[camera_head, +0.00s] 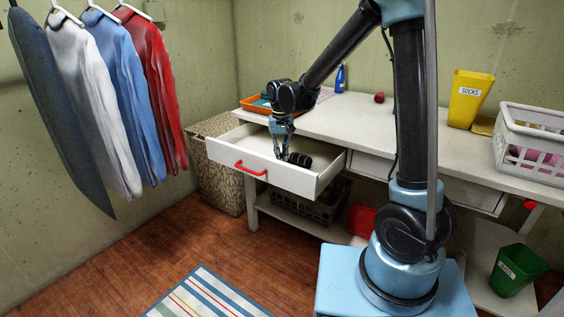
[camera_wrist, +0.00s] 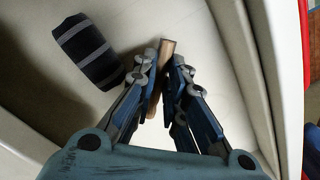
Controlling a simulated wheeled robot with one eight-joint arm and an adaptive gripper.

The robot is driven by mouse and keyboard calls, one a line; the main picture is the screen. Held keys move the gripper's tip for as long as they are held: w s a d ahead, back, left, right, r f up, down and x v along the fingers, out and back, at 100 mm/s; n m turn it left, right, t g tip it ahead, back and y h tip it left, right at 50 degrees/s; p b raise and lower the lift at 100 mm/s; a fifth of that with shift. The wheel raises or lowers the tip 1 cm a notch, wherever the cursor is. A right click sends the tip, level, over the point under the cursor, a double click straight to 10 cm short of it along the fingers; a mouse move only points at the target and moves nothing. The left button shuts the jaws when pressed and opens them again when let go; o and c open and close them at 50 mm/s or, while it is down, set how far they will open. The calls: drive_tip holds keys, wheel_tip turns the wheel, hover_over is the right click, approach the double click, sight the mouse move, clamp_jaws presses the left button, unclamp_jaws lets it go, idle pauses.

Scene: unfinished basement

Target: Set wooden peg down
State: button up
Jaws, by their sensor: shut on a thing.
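The wooden peg (camera_wrist: 167,50) shows in the wrist view as a light-brown stick between my fingers. My gripper (camera_wrist: 165,66) is shut on it. In the head view my gripper (camera_head: 281,153) points down inside the open drawer (camera_head: 228,150), which has a red handle. I cannot make out the peg in the head view. Whether the peg touches the drawer floor cannot be told.
A dark striped roll (camera_wrist: 86,50) lies in the drawer beside my gripper; it also shows in the head view (camera_head: 299,159). The drawer walls surround my gripper closely. An orange tray (camera_head: 252,106) stands on the tabletop behind. Drawer floor around the roll is bare.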

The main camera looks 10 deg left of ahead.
drive_tip(key=shift+f, duration=1.65)
drive_tip(key=o, duration=0.4)
drive_tip(key=shift+f, duration=0.1)
